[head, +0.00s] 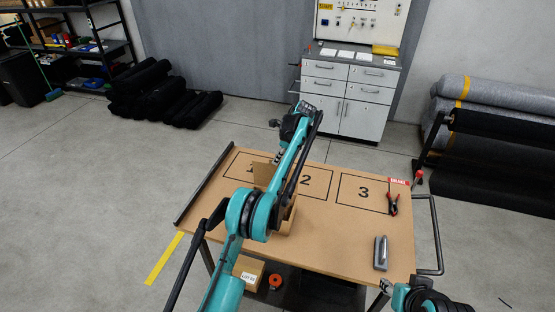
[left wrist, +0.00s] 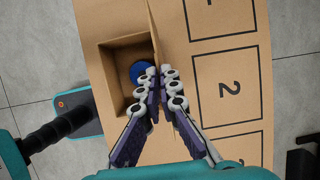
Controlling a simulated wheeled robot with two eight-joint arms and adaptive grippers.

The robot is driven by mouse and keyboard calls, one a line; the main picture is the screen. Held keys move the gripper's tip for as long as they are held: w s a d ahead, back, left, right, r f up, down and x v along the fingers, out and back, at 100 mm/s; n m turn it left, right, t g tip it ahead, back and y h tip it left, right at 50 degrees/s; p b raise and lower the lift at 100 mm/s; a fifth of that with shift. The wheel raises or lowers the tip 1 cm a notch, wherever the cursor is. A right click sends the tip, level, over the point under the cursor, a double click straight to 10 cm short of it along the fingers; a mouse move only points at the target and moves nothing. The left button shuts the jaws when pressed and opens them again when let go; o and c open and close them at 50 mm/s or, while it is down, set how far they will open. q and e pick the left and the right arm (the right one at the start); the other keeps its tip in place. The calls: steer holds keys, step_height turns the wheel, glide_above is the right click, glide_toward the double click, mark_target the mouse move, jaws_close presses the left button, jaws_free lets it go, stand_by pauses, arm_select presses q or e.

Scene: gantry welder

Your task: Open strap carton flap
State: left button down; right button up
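The strap carton (left wrist: 112,75) is a brown box with its top open in the left wrist view, and a round blue thing (left wrist: 141,71) lies inside. Its flap (left wrist: 154,35) stands up nearly edge-on along the carton's right side; it also shows in the head view (head: 263,173). My left gripper (left wrist: 161,72) has its fingers close together, one on each side of the flap, and looks shut on it. In the head view my left arm hides most of the carton (head: 288,220). My right gripper (head: 386,287) is at the bottom right edge, mostly cut off.
The table (head: 320,248) has marked squares 1, 2 and 3. Red-handled pliers (head: 393,203) and a grey tool (head: 380,253) lie on its right side. A dark rail (head: 208,185) runs along the left edge. A small carton (head: 248,271) sits below the table.

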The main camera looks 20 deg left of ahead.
arm_select(q)
steer(key=c, duration=2.2)
jaws_free()
steer(key=o, duration=0.4)
steer(key=shift+w+f, duration=0.1)
steer(key=shift+o, duration=0.2)
steer(key=shift+d+r, duration=0.15)
steer(key=shift+r, duration=0.3)
steer(key=shift+d+r, duration=0.95)
steer(key=shift+d, duration=0.1)
steer(key=s+d, duration=0.1)
steer(key=d, duration=0.9)
steer(key=shift+s+d, duration=0.25)
steer(key=shift+d, duration=0.1)
